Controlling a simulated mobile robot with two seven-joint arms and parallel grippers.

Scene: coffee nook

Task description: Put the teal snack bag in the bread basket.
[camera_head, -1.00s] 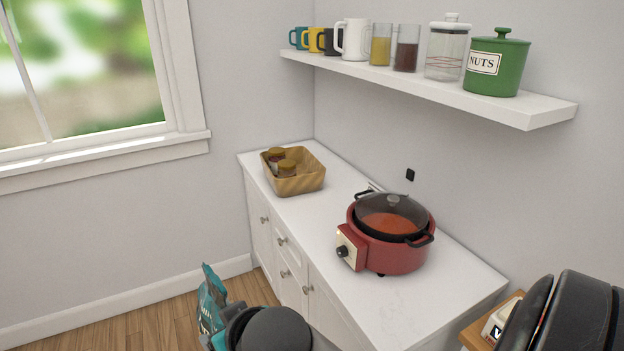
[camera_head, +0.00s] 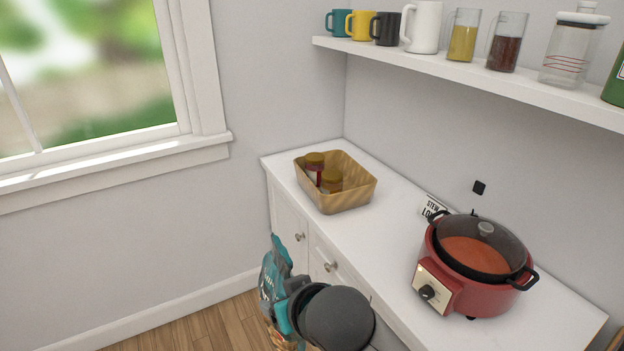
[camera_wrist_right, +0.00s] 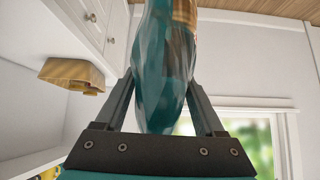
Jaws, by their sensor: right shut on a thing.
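The teal snack bag (camera_head: 269,281) is in front of the counter's left end, low in the head view, about level with or below the counter top. My right gripper (camera_wrist_right: 158,88) is shut on it in the wrist view, one finger on each side of the bag (camera_wrist_right: 160,100). In the head view my wrist hides part of the bag. The woven bread basket (camera_head: 342,199) stands on the counter's far left end, beyond and to the right of the bag. The basket also shows in the wrist view (camera_wrist_right: 72,72), which is upside down. My left gripper is not in view.
A red slow cooker (camera_head: 478,296) stands farther right on the white counter (camera_head: 385,232). Above hangs a shelf (camera_head: 460,68) with mugs and jars. A window is at left.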

